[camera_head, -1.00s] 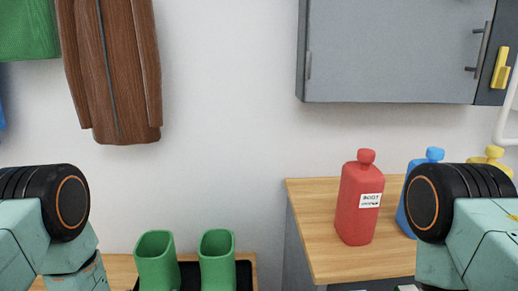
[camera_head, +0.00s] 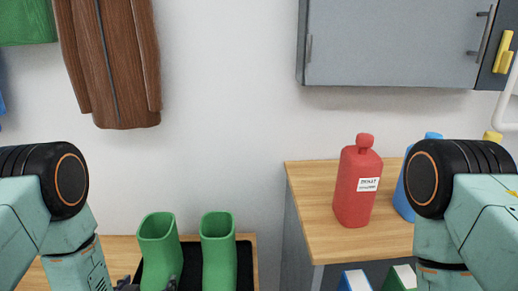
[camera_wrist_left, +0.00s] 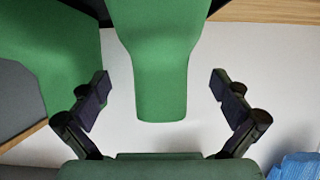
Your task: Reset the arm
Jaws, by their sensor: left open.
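My left arm comes in from the left in the head view. Only the dark tips of my left gripper (camera_head: 146,285) show at the bottom edge, in front of the green boots. In the left wrist view my left gripper (camera_wrist_left: 160,95) is open, its two fingers wide apart. A green boot (camera_wrist_left: 160,75) shows between the fingers with clear gaps on both sides, and nothing is held. My right arm shows at the right of the head view, but its gripper is out of the picture.
Two green boots (camera_head: 218,255) stand on a black tray (camera_head: 244,262) on a wooden surface. A red bottle (camera_head: 357,190) and a blue bottle (camera_head: 403,200) stand on a wooden counter (camera_head: 305,190). A grey cabinet (camera_head: 390,45) and a brown jacket (camera_head: 115,70) hang on the wall.

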